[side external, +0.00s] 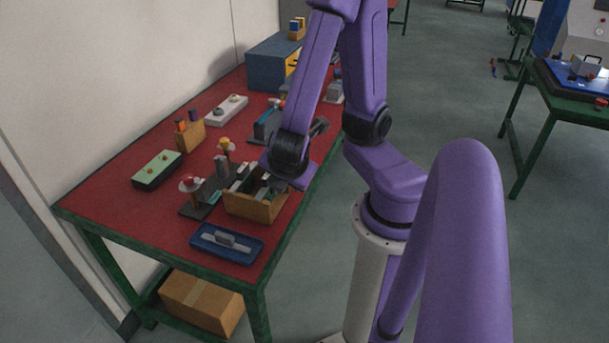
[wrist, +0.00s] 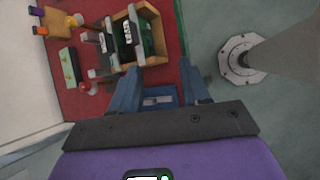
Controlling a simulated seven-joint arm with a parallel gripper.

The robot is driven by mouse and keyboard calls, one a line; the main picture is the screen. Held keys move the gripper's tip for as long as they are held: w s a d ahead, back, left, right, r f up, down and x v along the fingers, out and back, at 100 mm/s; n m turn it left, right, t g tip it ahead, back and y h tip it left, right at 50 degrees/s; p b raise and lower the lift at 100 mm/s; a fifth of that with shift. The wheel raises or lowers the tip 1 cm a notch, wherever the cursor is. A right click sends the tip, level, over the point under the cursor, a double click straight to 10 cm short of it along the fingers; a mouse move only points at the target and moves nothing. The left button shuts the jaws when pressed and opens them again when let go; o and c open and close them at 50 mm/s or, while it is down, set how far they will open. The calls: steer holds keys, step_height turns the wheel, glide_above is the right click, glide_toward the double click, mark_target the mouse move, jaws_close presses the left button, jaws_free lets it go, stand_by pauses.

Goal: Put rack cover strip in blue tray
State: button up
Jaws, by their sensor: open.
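The blue tray (side external: 200,240) lies at the near end of the red table, and a grey piece with a raised block (side external: 226,240) sits in it. The tray also shows in the wrist view (wrist: 148,91) between my fingers. A wooden box (side external: 250,208) beside the tray holds several dark and light upright pieces. I cannot tell which piece is the rack cover strip. My gripper (wrist: 158,66) is open, with its two fingers spread and nothing seen between them. In the side view it is over the box area, its fingertips partly hidden.
A dark stand with a red knob (side external: 188,183) is left of the box. A green-topped panel (side external: 157,169), a small wooden holder (side external: 190,134) and a blue cabinet (side external: 268,68) stand farther back. Red tabletop left of the tray is clear.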

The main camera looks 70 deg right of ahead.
steer(key=s+a+r+m+g+y, duration=0.3)
steer(key=s+a+r+m+y, duration=0.1)
steer(key=y, duration=0.3)
steer(key=shift+s+a+r, duration=0.5)
steer(key=shift+s+r, duration=0.25)
steer(key=shift+s, duration=0.05)
